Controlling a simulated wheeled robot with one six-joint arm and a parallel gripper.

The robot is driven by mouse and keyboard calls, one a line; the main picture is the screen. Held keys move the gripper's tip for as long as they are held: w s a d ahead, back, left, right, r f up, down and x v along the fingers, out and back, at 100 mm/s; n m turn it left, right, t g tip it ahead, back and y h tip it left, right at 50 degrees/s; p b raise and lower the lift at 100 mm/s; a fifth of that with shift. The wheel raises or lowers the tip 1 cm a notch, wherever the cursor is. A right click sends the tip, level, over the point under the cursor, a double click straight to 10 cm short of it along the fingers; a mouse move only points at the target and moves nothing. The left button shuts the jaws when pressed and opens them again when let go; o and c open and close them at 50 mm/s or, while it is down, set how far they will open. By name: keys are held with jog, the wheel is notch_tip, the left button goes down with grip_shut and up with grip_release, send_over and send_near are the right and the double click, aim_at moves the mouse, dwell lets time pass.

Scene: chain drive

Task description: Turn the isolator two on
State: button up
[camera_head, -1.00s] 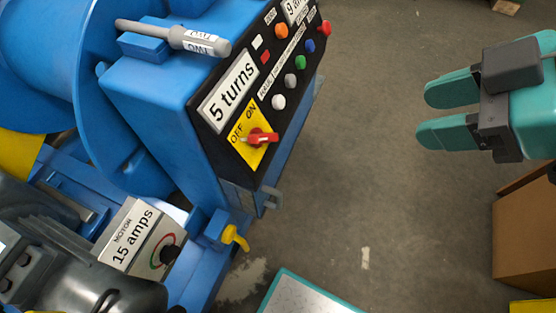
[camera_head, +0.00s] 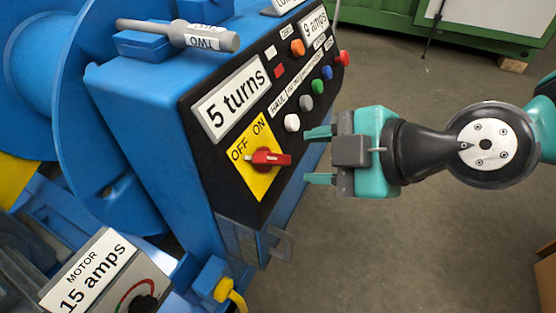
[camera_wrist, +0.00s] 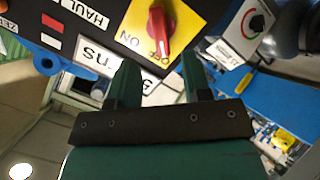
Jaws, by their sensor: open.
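A red rotary switch (camera_head: 270,158) sits on a yellow plate (camera_head: 262,187) marked OFF and ON, on the black panel of the blue machine. Its handle lies roughly level in the head view, its left end just below the OFF word. In the wrist view the red handle (camera_wrist: 160,30) stands just beyond the fingers. My gripper (camera_head: 308,156) is open and empty, right of the switch, its fingers pointing at the panel. It appears apart from the handle. A grey cylinder (camera_head: 205,37) marked TWO lies on top of the machine. No label clearly names the switch.
White, grey, green, blue and red buttons (camera_head: 318,87) run up the panel close above my gripper. A motor box (camera_head: 95,275) stands lower left.

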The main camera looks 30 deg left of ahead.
aim_at(281, 159)
jog(key=b+x, duration=0.1)
jog(key=x, duration=0.7)
jog(key=shift+a, duration=0.1)
jog(key=shift+c, duration=0.4)
grip_shut()
